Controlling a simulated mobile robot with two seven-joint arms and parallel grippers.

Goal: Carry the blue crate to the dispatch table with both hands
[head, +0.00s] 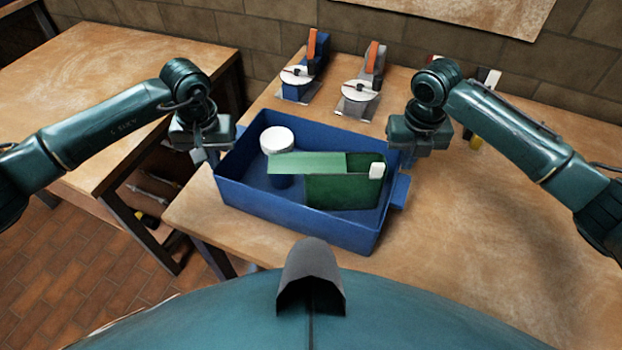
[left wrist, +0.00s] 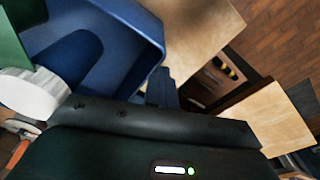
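The blue crate (head: 298,218) stands on the wooden table in front of me. It holds a green box (head: 345,190) with a lighter green top and a blue jar with a white lid (head: 277,140). My left gripper (head: 206,157) is at the crate's left end, pointing down; in the left wrist view the crate (left wrist: 135,35) lies beside it and a blue tab (left wrist: 161,88) runs behind the gripper body. My right gripper (head: 408,162) points down at the right end, just behind the right handle (head: 400,190). Both sets of fingertips are too hidden to judge. Neither table is labelled as dispatch.
A second wooden table (head: 110,75) stands to the left, across a gap with brick floor. Two clamp-like devices, one blue (head: 300,85) and one grey (head: 362,90), stand behind the crate near the wall.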

